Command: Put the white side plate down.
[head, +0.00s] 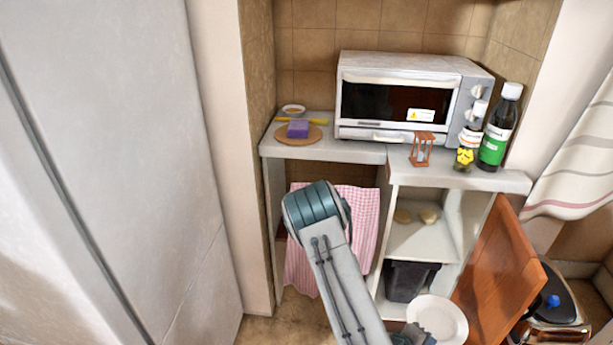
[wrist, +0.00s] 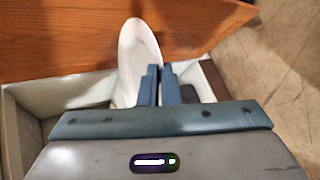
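The white side plate (head: 448,318) shows low in the head view, in front of the shelf unit and beside the brown wooden panel. In the wrist view the plate (wrist: 138,48) stands out steeply tilted beyond my fingers. My gripper (wrist: 164,84) has its two blue fingers close together, with the plate's rim between them. In the head view only part of my gripper (head: 414,336) shows at the bottom edge, overlapping the plate's left side. The plate appears held in the air.
Below are a shelf (head: 420,240) and black bin (head: 408,281). The wooden panel (head: 505,275) stands close to the plate.

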